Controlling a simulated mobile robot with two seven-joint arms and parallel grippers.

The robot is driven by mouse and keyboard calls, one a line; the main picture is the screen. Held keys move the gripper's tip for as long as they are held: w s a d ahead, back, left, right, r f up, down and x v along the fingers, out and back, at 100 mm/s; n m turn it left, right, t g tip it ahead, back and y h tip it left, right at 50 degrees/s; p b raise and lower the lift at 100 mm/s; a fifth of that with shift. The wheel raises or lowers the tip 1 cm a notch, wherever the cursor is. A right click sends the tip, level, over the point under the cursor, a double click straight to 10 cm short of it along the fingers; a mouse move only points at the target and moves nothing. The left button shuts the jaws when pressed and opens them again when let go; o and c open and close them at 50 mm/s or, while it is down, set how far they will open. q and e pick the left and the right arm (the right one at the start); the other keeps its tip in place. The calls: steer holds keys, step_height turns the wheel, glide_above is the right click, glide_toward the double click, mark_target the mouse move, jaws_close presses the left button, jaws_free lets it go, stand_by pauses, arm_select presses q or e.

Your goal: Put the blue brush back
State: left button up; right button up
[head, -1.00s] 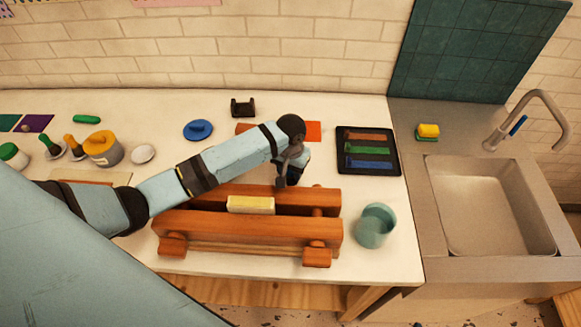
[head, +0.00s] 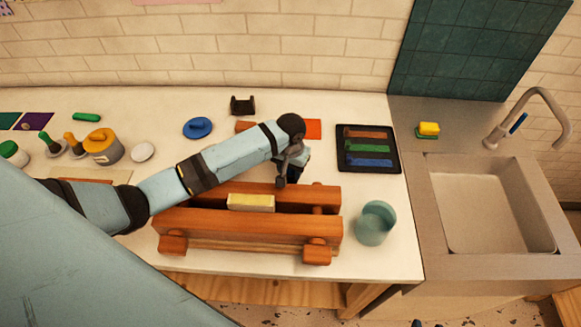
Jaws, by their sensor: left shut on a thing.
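My left gripper (head: 283,181) reaches down just behind the far beam of a wooden frame (head: 245,228). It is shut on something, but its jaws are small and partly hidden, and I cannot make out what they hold. I cannot clearly pick out a blue brush. Two brushes with green and orange handles (head: 74,143) stand in small holders at the left, apart from a jar. A black tray (head: 392,137) at the right holds brown, green and blue (head: 369,163) strips. My right gripper is not in view.
A pale yellow block (head: 250,202) sits on the wooden frame. A teal cup (head: 376,223) stands right of it, near the front edge. A blue knobbed disc (head: 198,127), a black holder (head: 243,105) and an orange sheet (head: 313,129) lie behind. A sink (head: 490,205) is at the right.

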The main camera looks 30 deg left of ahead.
arm_select(q)
steer(key=shift+f, duration=0.4)
stand_by(0.4)
steer(key=o, duration=1.5)
steer(key=shift+r+p, duration=0.3)
steer(key=shift+r, duration=4.2)
